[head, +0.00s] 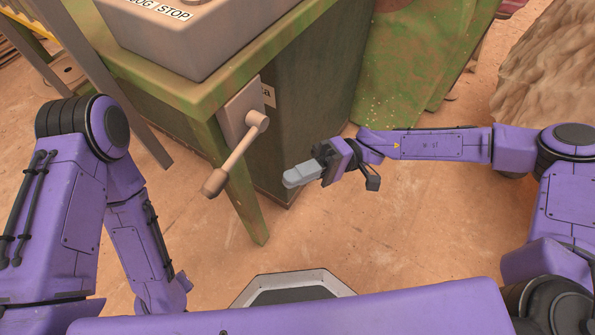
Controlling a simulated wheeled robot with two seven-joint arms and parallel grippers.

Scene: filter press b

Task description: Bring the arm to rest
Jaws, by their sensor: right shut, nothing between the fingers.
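My right arm reaches in from the right side of the head view. Its gripper (293,179) is shut with nothing between the fingers and points left. In the picture it sits to the right of a crank-like lever (234,158), with a gap between them. The lever has a tan arm and a brown knob at its lower end, and hangs from a plate on the green frame. My left arm (127,220) comes in from the left and bends downward. Its gripper is hidden or out of the frame.
A green-framed table (170,92) carries a grey box (198,39) marked "STOP"; its leg stands left of my right gripper. A green sloped panel (421,65) and a tan rocky mass (552,72) are behind my right arm. The sandy floor (330,240) below the gripper is clear.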

